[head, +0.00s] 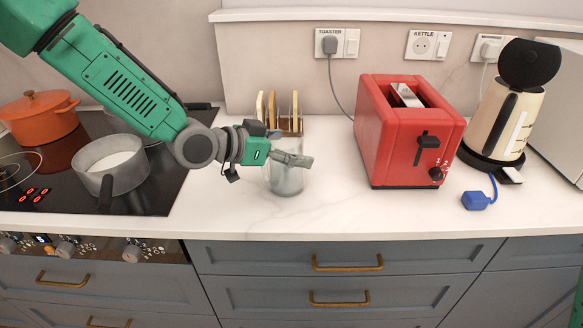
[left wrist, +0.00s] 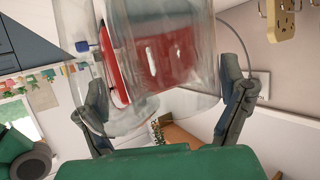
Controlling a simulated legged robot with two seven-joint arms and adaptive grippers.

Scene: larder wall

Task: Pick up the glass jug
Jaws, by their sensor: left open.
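The clear glass jug (head: 287,182) stands on the white counter, just right of the hob. My left gripper (head: 293,159) reaches in from the left at the jug's upper part and hides some of it. In the left wrist view the glass jug (left wrist: 165,60) fills the space between the two open fingers of the left gripper (left wrist: 168,95), one finger on each side. Whether either finger touches the glass I cannot tell. My right gripper is not in view.
A toast rack (head: 281,112) with slices stands close behind the jug. A red toaster (head: 408,135) stands to its right, then a cream kettle (head: 502,120) and a blue plug (head: 476,200). A grey pan (head: 112,165) and orange pot (head: 40,117) are on the left. Counter in front is clear.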

